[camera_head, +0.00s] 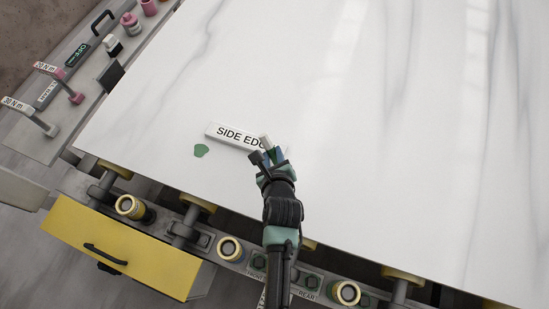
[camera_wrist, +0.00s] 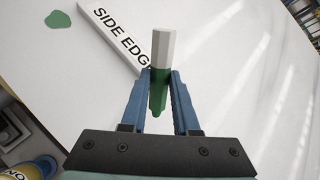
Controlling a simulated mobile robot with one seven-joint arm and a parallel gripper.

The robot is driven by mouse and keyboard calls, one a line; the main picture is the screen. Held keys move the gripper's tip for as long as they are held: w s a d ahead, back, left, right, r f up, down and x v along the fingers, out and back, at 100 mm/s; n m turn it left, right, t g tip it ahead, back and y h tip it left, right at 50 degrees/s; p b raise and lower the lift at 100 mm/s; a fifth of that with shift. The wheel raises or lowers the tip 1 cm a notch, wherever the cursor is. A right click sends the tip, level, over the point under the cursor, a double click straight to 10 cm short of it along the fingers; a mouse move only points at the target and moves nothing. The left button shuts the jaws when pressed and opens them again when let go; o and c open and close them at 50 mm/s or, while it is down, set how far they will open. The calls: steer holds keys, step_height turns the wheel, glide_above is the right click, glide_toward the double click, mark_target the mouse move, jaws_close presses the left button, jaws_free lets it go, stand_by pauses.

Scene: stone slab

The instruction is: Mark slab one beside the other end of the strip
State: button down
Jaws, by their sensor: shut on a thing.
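The slab (camera_head: 330,110) is a large white stone sheet with grey veins. A white strip (camera_head: 228,133) lettered "SIDE EDGE" lies on it near the front edge. In the wrist view my gripper (camera_wrist: 160,85) is shut on a marker (camera_wrist: 161,50) with a white upper part and a green lower part. I cannot tell whether the marker's tip touches the slab.
A yellow drawer (camera_head: 125,250) stands at the lower left. A side shelf (camera_head: 80,60) at the upper left holds small bottles and tools labelled 20 N m and 30 N m. The slab to the right is clear.

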steer(key=shift+a+f+b, duration=0.1)
steer(key=shift+f+b, duration=2.85)
steer(key=shift+b, duration=0.1)
steer(key=shift+f, duration=0.6)
steer(key=shift+w+a+r+p, duration=0.15)
steer(key=shift+w+a+p, duration=0.3)
steer(key=shift+w, duration=0.1)
stand_by(1.2)
steer(key=shift+w+a+p, duration=0.4)
steer(key=shift+w+a, duration=0.4)
stand_by(1.8)
